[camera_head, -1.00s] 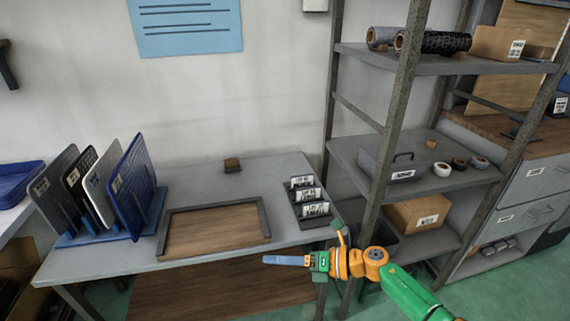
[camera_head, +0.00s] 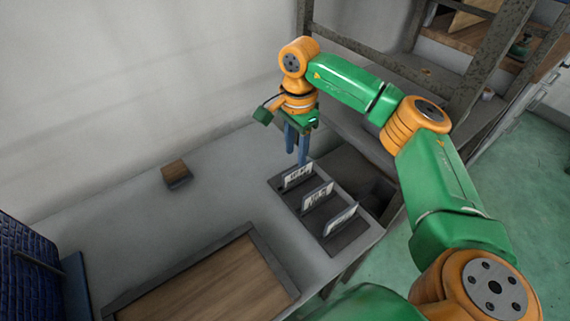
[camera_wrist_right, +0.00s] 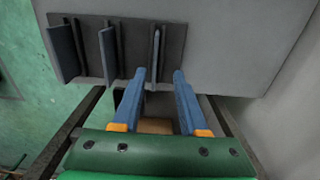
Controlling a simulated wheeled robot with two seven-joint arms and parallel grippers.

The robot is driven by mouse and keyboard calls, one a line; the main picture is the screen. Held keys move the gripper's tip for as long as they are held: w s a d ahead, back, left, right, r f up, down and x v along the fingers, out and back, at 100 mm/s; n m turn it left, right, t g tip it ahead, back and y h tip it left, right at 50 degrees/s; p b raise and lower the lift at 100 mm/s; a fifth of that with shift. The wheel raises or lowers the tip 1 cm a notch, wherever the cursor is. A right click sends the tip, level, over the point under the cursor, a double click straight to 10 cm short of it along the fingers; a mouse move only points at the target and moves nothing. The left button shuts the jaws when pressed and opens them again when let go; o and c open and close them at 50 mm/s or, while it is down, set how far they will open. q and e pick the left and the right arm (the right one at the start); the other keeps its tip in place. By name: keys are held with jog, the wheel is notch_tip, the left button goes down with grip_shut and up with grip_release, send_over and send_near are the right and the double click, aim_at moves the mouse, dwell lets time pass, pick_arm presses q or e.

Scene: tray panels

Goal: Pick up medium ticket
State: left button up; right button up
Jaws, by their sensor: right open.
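The print is too small to tell which is medium. My right gripper (camera_head: 297,160) is open and empty, pointing down just above the back ticket. In the right wrist view the back ticket (camera_wrist_right: 156,48) shows edge-on, beyond the fingertips (camera_wrist_right: 160,74) and nearly in line with the gap between them. The left gripper is out of view.
A wood-bottomed tray (camera_head: 205,285) lies left of the holder. A small brown block (camera_head: 176,173) sits near the wall. A dark blue panel (camera_head: 30,275) stands at the far left. A metal shelf frame (camera_head: 490,60) rises at right, close to my arm.

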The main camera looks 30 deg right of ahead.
aim_at(298, 167)
jog(key=f, duration=0.3)
jog(key=s+f, duration=0.1)
jog(key=f, duration=0.1)
jog(key=shift+d+f+p, duration=0.25)
jog(key=shift+f+p, duration=0.05)
jog(key=shift+w+f, duration=0.1)
jog(key=shift+w, duration=0.05)
jog(key=shift+a, duration=0.1)
grip_shut()
